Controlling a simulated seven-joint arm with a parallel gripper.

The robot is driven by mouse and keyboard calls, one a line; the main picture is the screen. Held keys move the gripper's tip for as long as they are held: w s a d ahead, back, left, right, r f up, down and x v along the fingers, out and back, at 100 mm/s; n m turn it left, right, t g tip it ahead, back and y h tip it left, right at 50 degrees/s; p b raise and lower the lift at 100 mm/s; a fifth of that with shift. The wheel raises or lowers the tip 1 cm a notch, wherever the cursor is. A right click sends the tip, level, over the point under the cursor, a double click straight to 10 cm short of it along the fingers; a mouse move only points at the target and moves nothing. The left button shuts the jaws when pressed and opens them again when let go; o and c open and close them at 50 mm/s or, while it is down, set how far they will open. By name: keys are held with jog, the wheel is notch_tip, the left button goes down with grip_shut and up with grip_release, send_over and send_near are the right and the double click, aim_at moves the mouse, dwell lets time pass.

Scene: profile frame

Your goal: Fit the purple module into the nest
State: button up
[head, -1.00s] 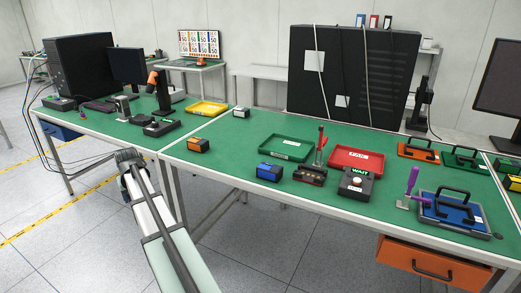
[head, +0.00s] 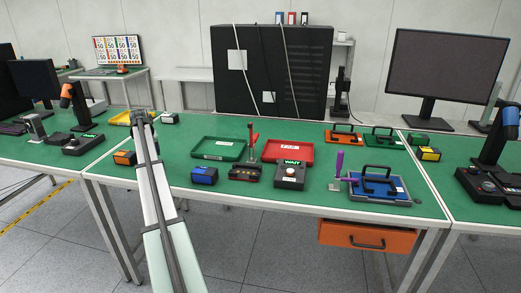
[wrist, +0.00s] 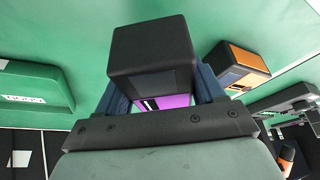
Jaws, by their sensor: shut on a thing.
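The purple module is a black box (wrist: 152,52) with a purple face (wrist: 165,102). In the wrist view it sits between the two blue fingers of my gripper (wrist: 160,84), which is shut on it. In the head view my gripper (head: 141,117) is above the left part of the middle table, near the yellow tray; the module is hidden there. A grey fixture with a blue plate (head: 378,187), a black handle and a purple-handled clamp (head: 338,170) stands at the right front. A black fixture with a red lever (head: 245,172) stands mid-table. I cannot tell which is the nest.
An orange module (head: 124,157) and a blue module (head: 204,175) stand near the front edge. A green tray (head: 218,148), a red tray (head: 292,152) and a black WAIT box (head: 290,176) are further right. Handled orange (head: 343,138) and green plates lie at the back right.

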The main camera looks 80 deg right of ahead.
jog(key=s+d+r+m+g, duration=0.1)
jog(key=s+d+m, duration=0.1)
jog(key=s+d, duration=0.75)
jog(key=s+d+r+m, duration=0.15)
jog(key=s+d, duration=0.45)
jog(key=d, duration=0.7)
notch_tip(320, 180, up, 2)
jog(key=m+g, duration=0.1)
jog(key=m, duration=0.2)
send_over(244, 137)
jog(key=a, duration=0.2)
jog(key=shift+h, duration=0.4)
jog(key=shift+s+d+f, duration=0.1)
jog(key=shift+d+f, duration=0.05)
jog(key=shift+f, duration=2.15)
jog(key=shift+d+f, duration=0.1)
jog(key=shift+f, duration=2.2)
jog(key=shift+f, duration=0.1)
jog(key=o, duration=1.2)
jog(key=shift+f, duration=0.1)
jog(key=v, duration=1.2)
jog(key=shift+w, duration=0.25)
